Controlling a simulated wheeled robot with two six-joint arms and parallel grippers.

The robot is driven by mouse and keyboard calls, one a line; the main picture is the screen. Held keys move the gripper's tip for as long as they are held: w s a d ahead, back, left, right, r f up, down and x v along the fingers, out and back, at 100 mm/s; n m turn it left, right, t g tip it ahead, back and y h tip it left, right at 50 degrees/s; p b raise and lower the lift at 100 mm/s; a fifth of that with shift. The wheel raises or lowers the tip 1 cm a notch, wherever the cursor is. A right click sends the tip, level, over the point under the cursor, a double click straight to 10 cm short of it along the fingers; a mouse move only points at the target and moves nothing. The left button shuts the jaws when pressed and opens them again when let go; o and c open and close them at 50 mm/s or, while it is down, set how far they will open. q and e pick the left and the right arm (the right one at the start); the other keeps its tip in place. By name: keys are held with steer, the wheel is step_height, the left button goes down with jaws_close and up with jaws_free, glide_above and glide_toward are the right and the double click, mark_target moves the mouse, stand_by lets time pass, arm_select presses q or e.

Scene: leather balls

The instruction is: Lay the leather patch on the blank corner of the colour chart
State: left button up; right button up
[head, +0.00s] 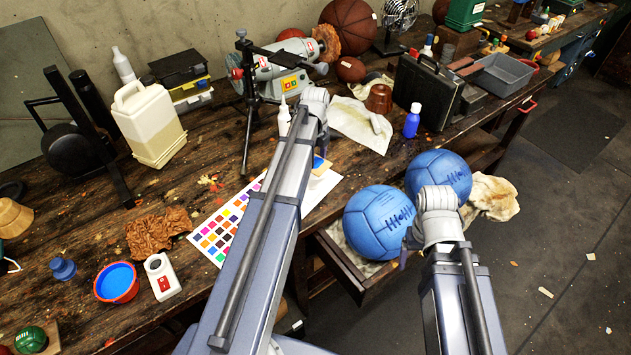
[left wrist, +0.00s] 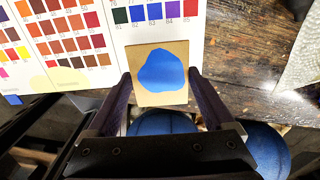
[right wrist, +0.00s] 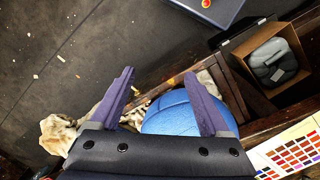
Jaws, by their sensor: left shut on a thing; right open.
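The leather patch (left wrist: 160,72) is a tan square with a blue blob of paint on it. In the left wrist view it sits between the two fingers of my left gripper (left wrist: 160,77), which is shut on its sides. The patch lies over the lower right part of the white colour chart (left wrist: 112,48); I cannot tell whether it touches it. In the head view the chart (head: 250,200) lies on the bench, partly hidden by my left arm, and a bit of the patch (head: 320,165) shows beside the arm. My right gripper (right wrist: 160,73) is open and empty above a blue ball.
Two blue balls (head: 380,222) rest in an open drawer (head: 345,272) at the bench front. A crumpled brown leather piece (head: 158,233), a paint pot (head: 116,282) and a white bottle (head: 160,277) stand left of the chart. A grinder (head: 280,75) stands behind.

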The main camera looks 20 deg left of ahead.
mark_target(315, 164)
arm_select(q)
step_height(315, 164, down, 3)
steer(key=shift+f+b, duration=0.2)
steer(key=shift+b, duration=0.85)
arm_select(e)
step_height(315, 164, down, 3)
steer(key=shift+f, duration=0.15)
arm_select(q)
step_height(315, 164, down, 4)
steer(key=b, duration=0.3)
steer(key=shift+r+b, duration=0.15)
steer(key=shift+b, duration=0.2)
arm_select(e)
step_height(315, 164, down, 4)
steer(key=shift+r, duration=0.15)
arm_select(q)
steer(key=o, duration=1.2)
steer(key=shift+c, duration=0.2)
